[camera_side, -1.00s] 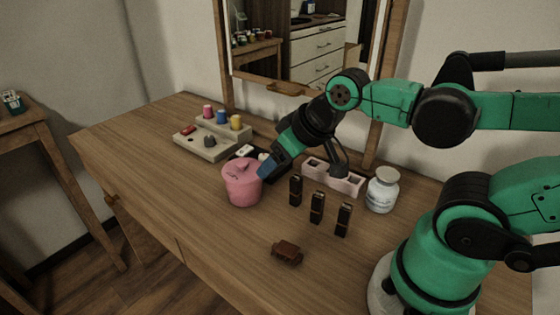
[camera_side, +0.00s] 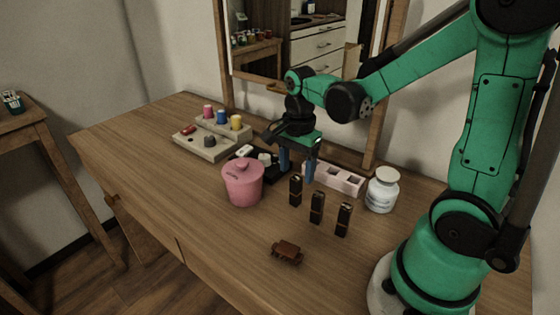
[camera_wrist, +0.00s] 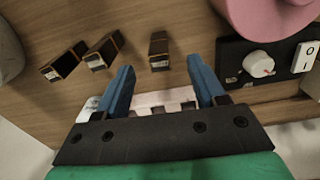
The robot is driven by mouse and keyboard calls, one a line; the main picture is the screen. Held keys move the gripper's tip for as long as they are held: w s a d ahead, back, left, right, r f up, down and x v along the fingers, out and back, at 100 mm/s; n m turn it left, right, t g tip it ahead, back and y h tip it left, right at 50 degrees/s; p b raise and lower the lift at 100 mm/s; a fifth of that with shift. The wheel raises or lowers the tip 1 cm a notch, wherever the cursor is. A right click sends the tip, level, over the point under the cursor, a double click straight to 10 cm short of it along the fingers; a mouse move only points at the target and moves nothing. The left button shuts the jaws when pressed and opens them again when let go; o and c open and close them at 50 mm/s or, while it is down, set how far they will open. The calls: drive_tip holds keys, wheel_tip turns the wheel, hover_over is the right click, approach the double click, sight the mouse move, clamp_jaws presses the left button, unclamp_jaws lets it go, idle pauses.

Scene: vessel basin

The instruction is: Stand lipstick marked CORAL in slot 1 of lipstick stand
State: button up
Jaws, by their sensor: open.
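Three dark lipsticks stand upright on the table: a left one (camera_side: 296,191), a middle one (camera_side: 317,208) and a right one (camera_side: 343,219). In the wrist view they show as a right one (camera_wrist: 158,50), a middle one (camera_wrist: 103,50) and a left one (camera_wrist: 62,63). Their labels are too small to read, so I cannot tell which is CORAL. The pale pink lipstick stand (camera_side: 347,181) lies behind them, its left part hidden by my gripper; dark openings show in its top. My gripper (camera_side: 297,167) is open, empty and pointing down, near the left lipstick and the stand.
A pink lidded jar (camera_side: 242,184) stands left of the lipsticks. A black panel with knob and switch (camera_wrist: 262,64) lies behind it. A white bottle (camera_side: 382,191) stands right of the stand. A small brown object (camera_side: 287,252) lies in front. A peg tray (camera_side: 210,142) is back left.

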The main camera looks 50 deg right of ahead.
sight(296, 177)
drive_tip(key=shift+f, duration=1.8)
clamp_jaws()
